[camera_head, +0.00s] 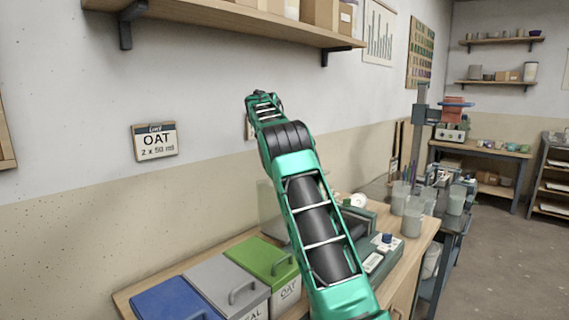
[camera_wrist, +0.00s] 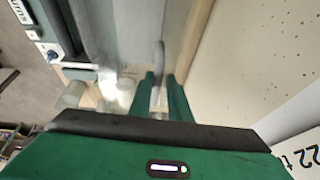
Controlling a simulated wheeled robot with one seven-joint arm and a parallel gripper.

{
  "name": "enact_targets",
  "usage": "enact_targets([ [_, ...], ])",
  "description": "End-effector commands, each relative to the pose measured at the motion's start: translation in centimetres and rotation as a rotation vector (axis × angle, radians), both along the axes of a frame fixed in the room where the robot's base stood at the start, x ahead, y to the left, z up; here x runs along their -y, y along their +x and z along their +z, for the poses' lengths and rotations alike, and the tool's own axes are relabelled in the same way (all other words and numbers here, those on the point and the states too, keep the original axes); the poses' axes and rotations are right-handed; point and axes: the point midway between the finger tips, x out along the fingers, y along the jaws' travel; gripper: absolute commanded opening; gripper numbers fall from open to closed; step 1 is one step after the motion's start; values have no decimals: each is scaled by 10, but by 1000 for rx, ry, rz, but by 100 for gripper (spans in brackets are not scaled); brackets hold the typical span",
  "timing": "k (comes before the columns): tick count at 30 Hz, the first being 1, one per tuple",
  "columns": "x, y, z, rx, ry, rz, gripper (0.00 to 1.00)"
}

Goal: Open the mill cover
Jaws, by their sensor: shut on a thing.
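In the wrist view, the green fingers of my gripper (camera_wrist: 161,100) are closed around a thin grey curved handle (camera_wrist: 159,62). The handle stands on a greyish, see-through panel (camera_wrist: 125,28), which looks like the mill cover. In the head view, a pale see-through panel (camera_head: 267,202) shows just left of my arm, most of it hidden behind the arm. The grey-green mill body (camera_head: 357,217) shows partly to the right of my arm. How far the cover stands open cannot be told.
Bins with blue (camera_head: 175,301), grey (camera_head: 222,280) and green (camera_head: 265,255) lids stand along the bench at the front left. Several cups (camera_head: 413,218) stand right of the mill. A wall shelf (camera_head: 250,22) hangs above. The floor at right is clear.

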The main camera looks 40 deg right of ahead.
Motion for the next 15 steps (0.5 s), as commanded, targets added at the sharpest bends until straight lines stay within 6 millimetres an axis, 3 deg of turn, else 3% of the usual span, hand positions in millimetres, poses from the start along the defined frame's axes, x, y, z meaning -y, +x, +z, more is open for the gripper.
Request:
enact_targets([
  [1, -6, 15, -1, 13, -13, 26, 0],
  [3, -9, 22, -6, 9, -12, 29, 0],
  [14, -13, 36, -21, -4, -10, 33, 0],
  [15, -13, 37, -21, -4, -10, 33, 32],
])
